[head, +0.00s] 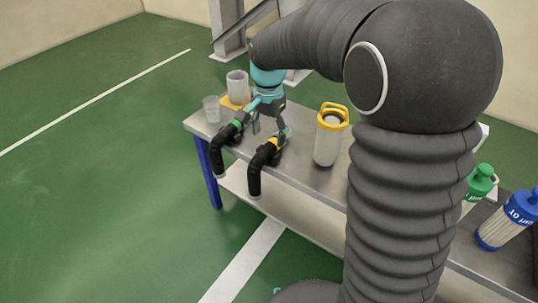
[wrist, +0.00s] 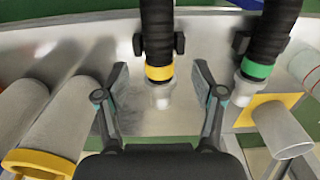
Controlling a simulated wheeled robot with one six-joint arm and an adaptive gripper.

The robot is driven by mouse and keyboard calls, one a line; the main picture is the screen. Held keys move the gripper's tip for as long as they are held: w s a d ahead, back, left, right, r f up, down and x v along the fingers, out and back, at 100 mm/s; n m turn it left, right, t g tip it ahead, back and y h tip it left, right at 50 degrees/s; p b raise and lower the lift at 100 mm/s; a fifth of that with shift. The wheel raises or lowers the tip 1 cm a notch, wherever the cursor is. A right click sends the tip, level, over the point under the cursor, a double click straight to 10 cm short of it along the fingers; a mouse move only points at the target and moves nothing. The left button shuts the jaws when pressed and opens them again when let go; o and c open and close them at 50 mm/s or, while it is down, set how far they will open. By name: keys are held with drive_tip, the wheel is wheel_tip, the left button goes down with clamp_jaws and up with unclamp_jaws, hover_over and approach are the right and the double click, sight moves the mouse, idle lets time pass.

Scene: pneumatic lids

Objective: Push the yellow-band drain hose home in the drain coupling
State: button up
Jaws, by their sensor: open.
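The yellow-band drain hose (head: 255,173) is black and bent, hanging over the table's front edge. In the wrist view its dark body (wrist: 157,30) comes down from the top to the yellow band (wrist: 159,73). Below the band is a pale, translucent fitting (wrist: 160,96), which looks like the drain coupling. I cannot tell how deep the hose sits in it. My gripper (wrist: 160,70) is open, with one finger on each side of the band and fitting, apart from both. In the head view my gripper (head: 268,127) is low over the table, behind the hoses.
A green-band hose (wrist: 257,70) lies to the right of it. A yellow-topped canister (head: 328,143) stands to the right in the head view. A grey cup (head: 237,84) and a clear glass (head: 211,109) stand at the table's left end. Green-topped (head: 480,183) and blue-topped (head: 505,222) containers are far right.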

sight(269, 144)
drive_tip(key=shift+f, duration=1.9)
clamp_jaws()
drive_tip(key=shift+r, duration=0.1)
